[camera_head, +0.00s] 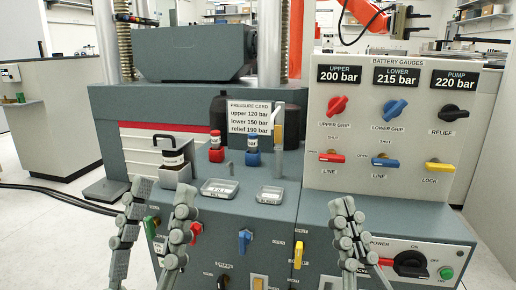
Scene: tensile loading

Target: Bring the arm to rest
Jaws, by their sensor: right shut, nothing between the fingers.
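My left gripper (164,188) is at the lower left, with its two fingers spread apart and pointing up. Nothing shows held between them. It is in front of the grey machine cabinet, and its fingers partly hide the controls there. My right gripper (344,207) is at the lower right with its fingers together and empty. It is in front of the cabinet, left of the power panel (417,262). Whether either gripper touches the cabinet cannot be told.
The gauge panel (390,140) carries several coloured knobs and levers. On the ledge are a holder with a dark bottle (174,160), a red-based part (216,152), a blue-based part (252,157), two trays (219,188) and a pressure card (250,118).

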